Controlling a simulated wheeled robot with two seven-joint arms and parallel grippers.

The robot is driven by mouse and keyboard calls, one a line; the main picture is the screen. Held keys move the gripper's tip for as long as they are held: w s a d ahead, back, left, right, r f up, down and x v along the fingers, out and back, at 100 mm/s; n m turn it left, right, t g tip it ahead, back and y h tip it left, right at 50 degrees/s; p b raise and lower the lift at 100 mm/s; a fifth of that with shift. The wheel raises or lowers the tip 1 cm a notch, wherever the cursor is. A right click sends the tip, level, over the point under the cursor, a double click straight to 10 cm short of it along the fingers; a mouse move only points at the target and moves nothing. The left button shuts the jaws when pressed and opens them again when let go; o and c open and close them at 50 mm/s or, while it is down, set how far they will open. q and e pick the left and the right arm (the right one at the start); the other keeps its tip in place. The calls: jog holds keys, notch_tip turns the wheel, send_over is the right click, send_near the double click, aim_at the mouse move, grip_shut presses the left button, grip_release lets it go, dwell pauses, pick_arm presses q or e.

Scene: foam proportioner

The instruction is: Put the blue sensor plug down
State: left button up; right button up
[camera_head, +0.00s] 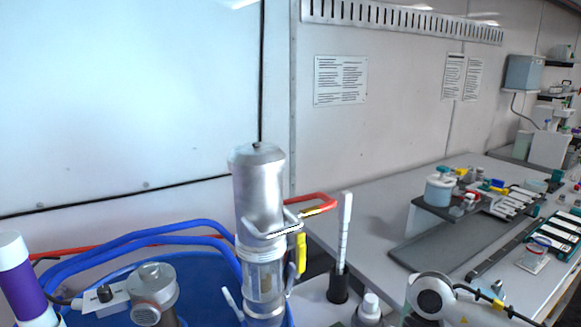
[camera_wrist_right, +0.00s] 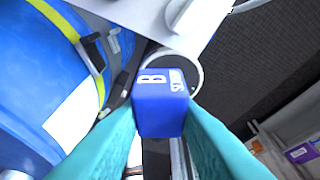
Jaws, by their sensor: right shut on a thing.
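My right gripper (camera_wrist_right: 160,115) shows in the right wrist view, with its two teal fingers shut on the blue sensor plug (camera_wrist_right: 160,103). The plug is a blue block with a white letter B and smaller white marks on the face toward the camera. A round, grey-rimmed opening (camera_wrist_right: 197,72) lies behind the plug's upper end. I cannot tell whether the plug touches it. I cannot make out the plug or either gripper in the head view.
A metal cylinder (camera_head: 258,190) with a clear lower section stands by a blue drum (camera_head: 205,272) with blue hoses. A purple-and-white cylinder (camera_head: 15,280) is at far left. The grey bench (camera_head: 365,228) at right carries trays and small parts; its near left part is clear.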

jog(key=s+n+h, duration=0.1)
jog(key=n, duration=0.1)
jog(key=s+r+n, duration=0.1)
jog(key=n, duration=0.1)
jog(key=s+r+n+h, duration=0.1)
jog(key=n, duration=0.2)
jog(key=shift+s+d+g+h, duration=0.15)
jog(key=shift+s+g+h, duration=0.15)
jog(key=shift+s+g, duration=0.1)
